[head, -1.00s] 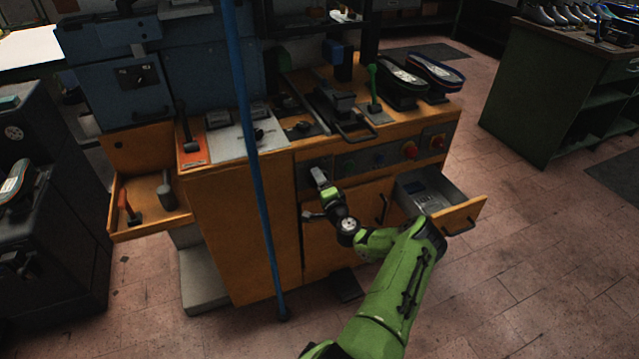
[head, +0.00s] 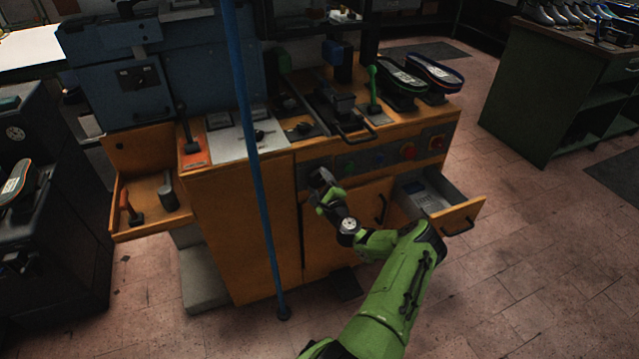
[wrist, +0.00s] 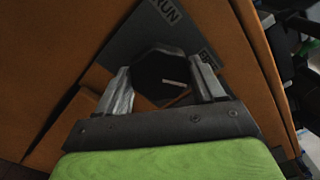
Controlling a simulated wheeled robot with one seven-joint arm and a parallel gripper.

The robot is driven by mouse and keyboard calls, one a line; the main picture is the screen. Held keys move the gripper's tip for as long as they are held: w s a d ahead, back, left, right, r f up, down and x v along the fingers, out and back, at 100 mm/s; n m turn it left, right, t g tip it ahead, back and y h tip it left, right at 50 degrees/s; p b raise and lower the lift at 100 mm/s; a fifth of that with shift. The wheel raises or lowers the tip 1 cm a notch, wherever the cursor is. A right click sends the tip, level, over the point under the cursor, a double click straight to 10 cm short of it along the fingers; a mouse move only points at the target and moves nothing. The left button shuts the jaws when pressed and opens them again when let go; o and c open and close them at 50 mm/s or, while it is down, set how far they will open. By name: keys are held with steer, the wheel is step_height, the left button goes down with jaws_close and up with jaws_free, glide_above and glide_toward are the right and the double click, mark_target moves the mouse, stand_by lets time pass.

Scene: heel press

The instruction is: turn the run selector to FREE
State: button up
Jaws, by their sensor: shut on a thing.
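The run selector is a dark round knob (wrist: 155,70) with a short white pointer line, on a grey plate (wrist: 125,45) in the wrist view. The pointer lies nearly level in that picture, its outer end to the right. The plate carries the word RUN at the top and a partly hidden label starting "BR" at right; I cannot read FREE. My gripper (wrist: 162,84) has one finger on each side of the knob and is shut on it. In the head view my gripper (head: 322,182) is at the left end of the front control panel and hides the knob.
An open drawer (head: 462,215) juts out right of my arm. Red buttons (head: 408,151) sit along the panel to the right. A blue pole (head: 254,170) stands left of my gripper. A tray with hammers (head: 150,222) sticks out at left.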

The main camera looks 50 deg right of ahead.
steer(key=shift+m, duration=0.3)
steer(key=o, duration=1)
steer(key=shift+o, duration=0.2)
steer(key=p+v, duration=0.3)
steer(key=v, duration=1.2)
steer(key=shift+s+a+p, duration=0.2)
steer(key=shift+s+p, duration=0.15)
